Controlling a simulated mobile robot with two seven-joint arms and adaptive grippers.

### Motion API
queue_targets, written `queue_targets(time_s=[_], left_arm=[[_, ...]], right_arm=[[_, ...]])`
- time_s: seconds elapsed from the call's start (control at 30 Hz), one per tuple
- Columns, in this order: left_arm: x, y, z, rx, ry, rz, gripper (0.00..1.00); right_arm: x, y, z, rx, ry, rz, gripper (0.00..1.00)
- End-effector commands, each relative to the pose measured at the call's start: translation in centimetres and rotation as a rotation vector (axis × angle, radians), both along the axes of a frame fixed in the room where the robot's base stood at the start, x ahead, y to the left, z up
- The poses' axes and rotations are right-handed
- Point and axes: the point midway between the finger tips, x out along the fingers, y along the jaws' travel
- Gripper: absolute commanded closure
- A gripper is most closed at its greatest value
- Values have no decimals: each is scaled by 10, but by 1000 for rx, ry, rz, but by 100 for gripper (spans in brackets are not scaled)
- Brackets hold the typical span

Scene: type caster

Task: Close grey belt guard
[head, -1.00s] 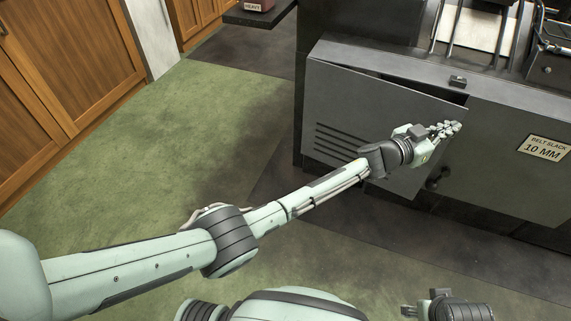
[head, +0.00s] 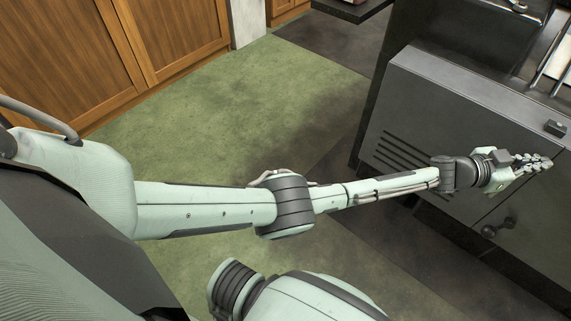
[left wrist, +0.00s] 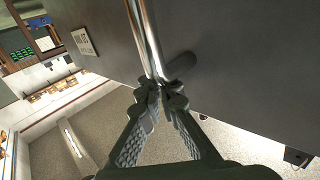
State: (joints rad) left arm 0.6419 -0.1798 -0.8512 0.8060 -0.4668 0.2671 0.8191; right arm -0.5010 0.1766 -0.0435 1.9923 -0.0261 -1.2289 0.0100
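The grey belt guard (head: 425,125) is the slotted panel on the front of the dark machine. In the head view it looks flush or nearly flush with the neighbouring panel, and no dark gap shows along its top. My left gripper (head: 535,162) is in front of the guard's right side. My right gripper is out of view.
A dark knob (head: 489,231) sits low near the seam, below my left gripper. A small block (head: 555,128) stands on the machine's top ledge. Wooden cabinets (head: 170,40) line the left. The green floor between is clear.

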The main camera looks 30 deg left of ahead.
Motion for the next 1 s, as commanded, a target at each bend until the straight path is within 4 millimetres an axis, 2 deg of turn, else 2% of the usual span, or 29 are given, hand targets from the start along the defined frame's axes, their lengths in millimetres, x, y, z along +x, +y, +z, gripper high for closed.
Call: queue_targets(time_s=[0.03,0.43,0.57,0.73,1.0], left_arm=[[5,0,7,-4,-5,8,100],[5,0,9,-6,-6,7,100],[1,6,8,-6,-7,7,100],[-15,25,5,-2,-5,4,100],[-51,70,2,-2,-3,3,100]], right_arm=[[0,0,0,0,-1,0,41],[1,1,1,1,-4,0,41],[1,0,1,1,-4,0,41],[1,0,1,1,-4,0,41],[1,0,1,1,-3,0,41]])
